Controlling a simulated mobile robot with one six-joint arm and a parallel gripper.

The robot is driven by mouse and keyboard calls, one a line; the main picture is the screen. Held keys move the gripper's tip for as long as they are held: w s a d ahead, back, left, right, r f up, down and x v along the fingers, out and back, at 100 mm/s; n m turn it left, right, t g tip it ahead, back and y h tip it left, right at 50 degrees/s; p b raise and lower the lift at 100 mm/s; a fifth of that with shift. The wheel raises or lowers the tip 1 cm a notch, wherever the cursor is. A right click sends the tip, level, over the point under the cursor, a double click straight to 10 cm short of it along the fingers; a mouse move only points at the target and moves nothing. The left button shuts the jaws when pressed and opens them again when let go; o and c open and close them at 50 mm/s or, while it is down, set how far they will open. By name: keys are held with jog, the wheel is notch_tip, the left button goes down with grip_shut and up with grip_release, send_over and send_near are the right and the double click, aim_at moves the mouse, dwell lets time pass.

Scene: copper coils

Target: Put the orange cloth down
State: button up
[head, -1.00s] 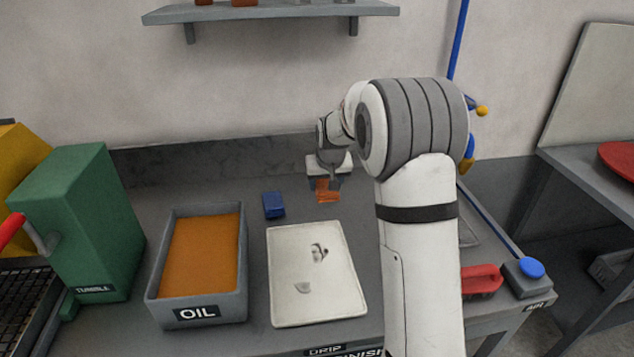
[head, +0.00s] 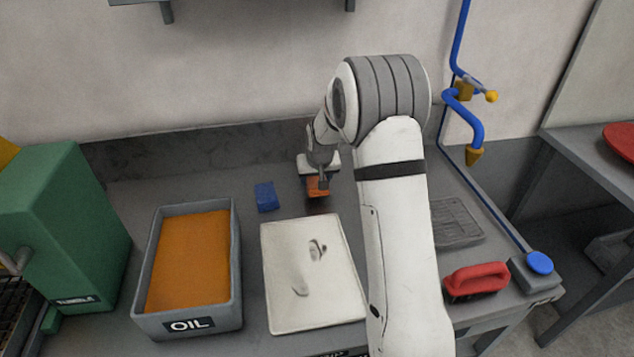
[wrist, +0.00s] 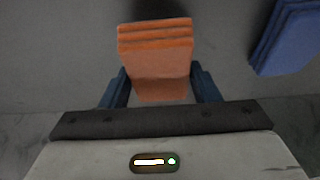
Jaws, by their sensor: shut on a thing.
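The orange cloth (head: 318,187) is a folded, layered pad near the back of the grey bench. My gripper (head: 317,181) is shut on it, and the wrist view shows the cloth (wrist: 156,55) between the two blue-grey fingers (wrist: 160,84). A dark shadow lies on the bench beside the cloth, so it seems to hang a little above the surface. The cloth's rear part is partly hidden by my gripper in the head view.
A blue folded cloth (head: 265,197) lies just left of the orange one. In front are a white tray (head: 285,270) and the OIL tub (head: 141,270). A green machine (head: 60,235) stands left. Right are a drain grate (head: 456,222), red-handled tool (head: 475,279) and blue button (head: 539,263).

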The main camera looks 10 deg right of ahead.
jog(key=shift+f, duration=0.95)
jog(key=shift+f, duration=0.1)
jog(key=o, duration=1)
